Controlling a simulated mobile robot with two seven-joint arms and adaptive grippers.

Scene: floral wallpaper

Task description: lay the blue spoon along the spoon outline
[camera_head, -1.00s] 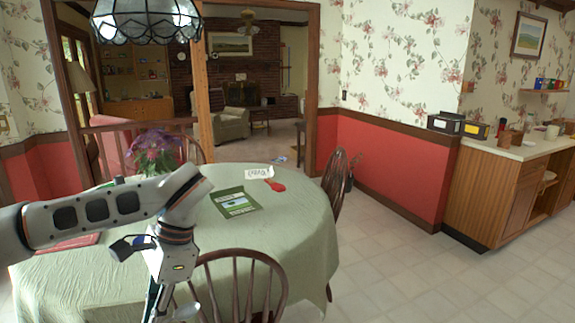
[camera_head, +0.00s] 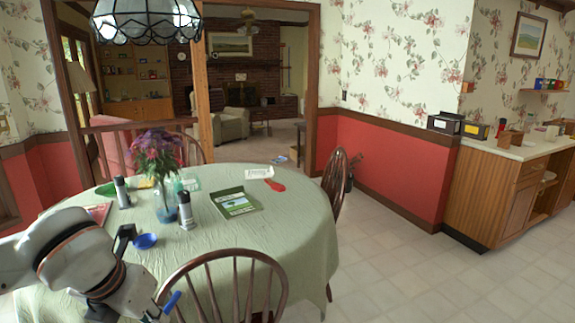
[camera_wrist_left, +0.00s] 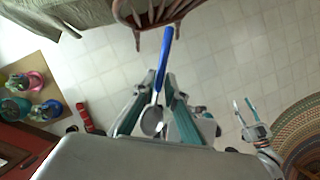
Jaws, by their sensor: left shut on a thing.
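The blue spoon has a blue handle (camera_wrist_left: 167,50) and a metal bowl end. My left gripper (camera_wrist_left: 155,85) is shut on it in the left wrist view, with the bowl end between the fingers and the handle pointing away toward a chair. I cannot make out the spoon outline in either view. My right gripper (camera_wrist_left: 244,108) shows at the right of the left wrist view, fingers apart and empty, over the floor.
The round table (camera_head: 290,230) has a green cloth.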

